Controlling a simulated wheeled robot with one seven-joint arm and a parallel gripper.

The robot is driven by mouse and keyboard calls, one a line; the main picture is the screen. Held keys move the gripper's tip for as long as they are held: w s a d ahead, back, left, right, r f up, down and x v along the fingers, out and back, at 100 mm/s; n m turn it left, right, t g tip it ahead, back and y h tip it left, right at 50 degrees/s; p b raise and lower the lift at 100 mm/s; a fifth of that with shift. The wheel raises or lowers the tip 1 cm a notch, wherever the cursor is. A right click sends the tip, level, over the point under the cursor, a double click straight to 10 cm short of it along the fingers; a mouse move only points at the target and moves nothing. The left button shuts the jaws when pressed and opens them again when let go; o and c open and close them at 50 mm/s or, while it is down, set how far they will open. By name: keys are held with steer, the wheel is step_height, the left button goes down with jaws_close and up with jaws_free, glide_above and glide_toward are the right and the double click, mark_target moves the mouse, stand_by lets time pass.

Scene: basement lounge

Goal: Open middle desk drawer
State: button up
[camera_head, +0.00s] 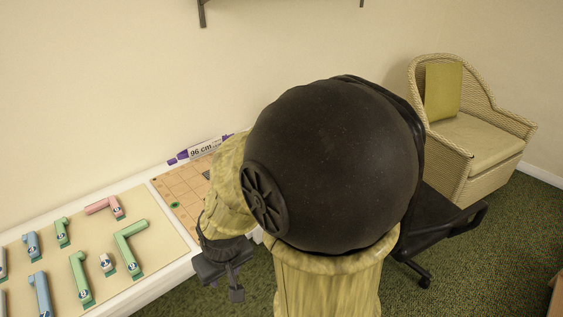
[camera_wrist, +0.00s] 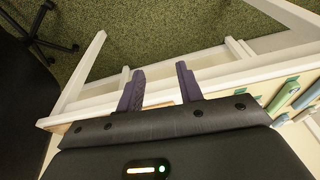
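The white desk (camera_head: 165,277) runs along the wall at the left in the head view. Its white edge also shows in the wrist view (camera_wrist: 90,107), crossing behind the fingers. The middle drawer cannot be made out in either view; no drawer front or handle is clearly visible. My gripper (camera_head: 228,287) is just off the desk's front edge, pointing down beside it. In the wrist view my gripper (camera_wrist: 160,70) has its two dark fingers apart with nothing between them. I cannot tell whether a finger touches the desk.
A board with several coloured pieces (camera_head: 150,235) and a tan grid board (camera_head: 178,190) lie on the desktop. A black office chair (camera_head: 440,225) and a wicker armchair (camera_head: 490,175) stand right. Green carpet (camera_head: 520,235) is open there.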

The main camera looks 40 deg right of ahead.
steer(key=o, duration=0.7)
steer(key=shift+w+d, duration=0.2)
steer(key=shift+w, duration=0.05)
steer(key=o, duration=0.4)
steer(key=w+d+t+h+p, duration=0.1)
steer(key=w+d+t+p, duration=0.1)
steer(key=w+d, duration=1)
steer(key=shift+d+t, duration=0.2)
steer(key=shift+t, duration=0.5)
steer(key=w+d+t, duration=0.1)
steer(key=d, duration=0.2)
steer(key=w+d, duration=0.2)
steer(key=d, duration=0.1)
steer(key=w+d+f+t+p, duration=0.1)
steer(key=d, duration=0.2)
steer(key=shift+w+d+n+t, duration=0.25)
steer(key=shift+w+n+t, duration=0.05)
steer(key=shift+w, duration=0.1)
steer(key=shift+t, duration=0.9)
steer(key=d, duration=0.4)
steer(key=d+p, duration=0.1)
steer(key=shift+w+d+f, duration=0.35)
steer(key=shift+w+d, duration=0.05)
steer(key=s+d+t+y+p, duration=0.1)
steer(key=s+d+t, duration=0.4)
steer(key=d, duration=0.7)
steer(key=shift+s+d+f+y+p, duration=0.2)
steer(key=shift+s+y+p, duration=0.15)
steer(key=shift+s+y, duration=0.45)
